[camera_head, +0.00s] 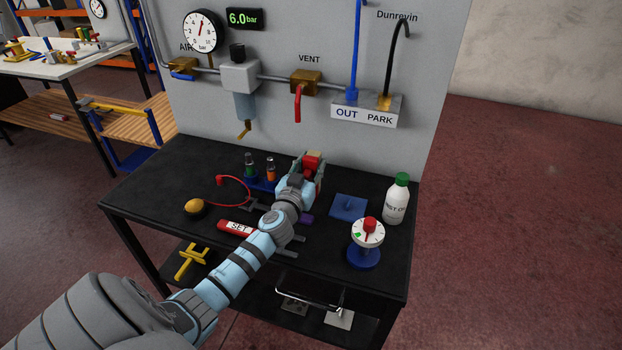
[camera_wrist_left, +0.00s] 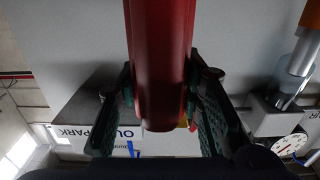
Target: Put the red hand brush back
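My left gripper (camera_head: 311,165) is at the back of the black table, in front of the grey panel. Its fingers are closed on both sides of a red part that I take for the red hand brush (camera_head: 312,160). In the left wrist view the red body of the brush (camera_wrist_left: 162,65) runs down between the two dark green fingers of the gripper (camera_wrist_left: 163,110). The brush's bristles do not show clearly. My right gripper is in neither view.
A blue rack (camera_head: 262,184) with small bottles stands just left of the gripper. A white bottle (camera_head: 396,203), a dial (camera_head: 367,234), a blue pad (camera_head: 348,207), a red SET bar (camera_head: 238,228) and a yellow knob (camera_head: 194,207) are on the table. A red valve lever (camera_head: 297,104) hangs above.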

